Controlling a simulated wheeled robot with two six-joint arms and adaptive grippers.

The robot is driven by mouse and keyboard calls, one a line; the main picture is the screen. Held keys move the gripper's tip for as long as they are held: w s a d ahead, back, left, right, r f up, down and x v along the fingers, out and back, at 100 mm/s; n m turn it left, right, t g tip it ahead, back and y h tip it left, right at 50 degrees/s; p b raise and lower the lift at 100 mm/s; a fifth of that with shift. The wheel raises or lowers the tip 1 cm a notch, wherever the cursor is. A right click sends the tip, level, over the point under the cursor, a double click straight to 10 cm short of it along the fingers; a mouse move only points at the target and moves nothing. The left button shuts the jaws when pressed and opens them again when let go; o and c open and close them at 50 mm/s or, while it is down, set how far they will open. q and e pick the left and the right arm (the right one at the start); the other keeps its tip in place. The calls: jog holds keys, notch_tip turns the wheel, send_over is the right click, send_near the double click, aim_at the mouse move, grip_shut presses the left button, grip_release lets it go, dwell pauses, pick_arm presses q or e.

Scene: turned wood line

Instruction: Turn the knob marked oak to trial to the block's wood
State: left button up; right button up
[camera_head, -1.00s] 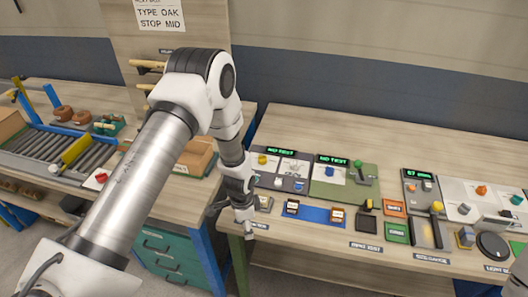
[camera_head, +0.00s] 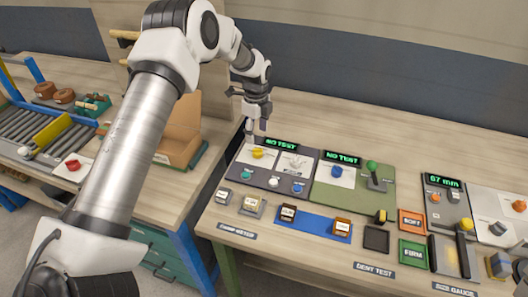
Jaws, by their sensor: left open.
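A yellow knob (camera_head: 257,152) stands on a white plate at the left of the grey damp meter panel (camera_head: 247,174). A blue knob (camera_head: 337,171) stands on the green dent test panel (camera_head: 318,198). The knob markings are too small to read, so I cannot tell which one says oak to trial. My left gripper (camera_head: 257,132) is open, fingers down, just behind and above the yellow knob, apparently not touching it. My right gripper is not in view.
Both nearby displays (camera_head: 281,145) read NO TEST. A size gauge panel (camera_head: 443,190) reads 67 mm. The bench behind the panels is clear.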

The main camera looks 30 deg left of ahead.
aim_at(258, 149)
pick_arm(q)
jog(key=shift+f, duration=0.4)
jog(key=f, duration=0.2)
jog(key=f+p, duration=0.1)
jog(key=f, duration=0.1)
jog(key=f+p, duration=0.1)
jog(key=f, duration=0.1)
jog(key=shift+w+f, duration=0.25)
jog(key=shift+f, duration=0.65)
jog(key=c, duration=1.1)
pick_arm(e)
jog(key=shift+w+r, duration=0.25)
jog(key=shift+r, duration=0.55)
